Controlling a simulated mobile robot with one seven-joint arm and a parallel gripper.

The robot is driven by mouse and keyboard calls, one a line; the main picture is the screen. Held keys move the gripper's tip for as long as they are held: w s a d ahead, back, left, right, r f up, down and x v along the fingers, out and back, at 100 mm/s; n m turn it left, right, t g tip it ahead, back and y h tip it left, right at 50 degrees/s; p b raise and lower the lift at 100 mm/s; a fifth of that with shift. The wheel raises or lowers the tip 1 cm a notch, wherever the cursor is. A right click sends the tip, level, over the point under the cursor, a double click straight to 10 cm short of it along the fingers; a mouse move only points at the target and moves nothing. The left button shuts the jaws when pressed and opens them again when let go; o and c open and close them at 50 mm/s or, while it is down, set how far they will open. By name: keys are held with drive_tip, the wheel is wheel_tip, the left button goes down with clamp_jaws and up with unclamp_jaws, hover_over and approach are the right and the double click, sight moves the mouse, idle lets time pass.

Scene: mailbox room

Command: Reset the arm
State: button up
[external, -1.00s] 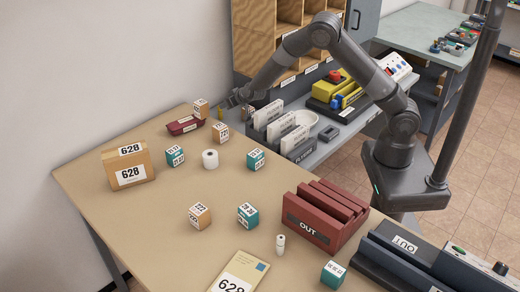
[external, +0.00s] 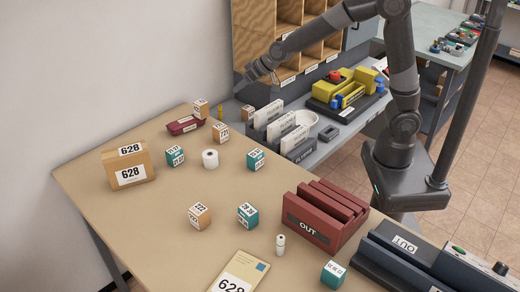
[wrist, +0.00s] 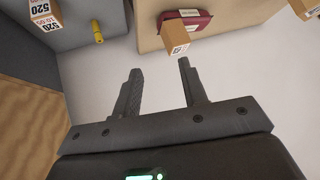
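My gripper (external: 244,90) is raised at the back of the table (external: 150,225), beside the wooden pigeonhole shelf. In the wrist view my gripper (wrist: 157,80) has its two fingers spread apart with nothing between them, so it is open and empty. Beyond the fingertips, the wrist view shows a small brown box (wrist: 174,37) and a dark red item (wrist: 200,22) with a label. They appear apart from the fingers.
The wooden shelf (external: 300,42) stands right of my gripper. White card folders (external: 268,113) stand below it. Labelled cubes, a 628 carton (external: 129,170) and a red OUT rack (external: 315,222) are on the table. A yellow peg (wrist: 97,32) shows in the wrist view.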

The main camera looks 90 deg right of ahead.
drive_tip(key=s+a+r+n+y, duration=0.2)
drive_tip(key=s+a+r, duration=0.4)
drive_tip(key=s+a, duration=0.15)
drive_tip(key=s+a+n+g, duration=0.1)
drive_tip(key=s+a, duration=0.2)
drive_tip(key=s, duration=0.5)
drive_tip(key=s+a+r+n+g, duration=0.1)
drive_tip(key=s+a, duration=0.2)
drive_tip(key=s, duration=0.6)
drive_tip(key=s+a+r+n+g, duration=0.1)
drive_tip(key=s+a+n, duration=0.1)
drive_tip(key=s, duration=0.6)
drive_tip(key=shift+s+a, duration=0.2)
drive_tip(key=shift+a, duration=0.55)
idle(4.0)
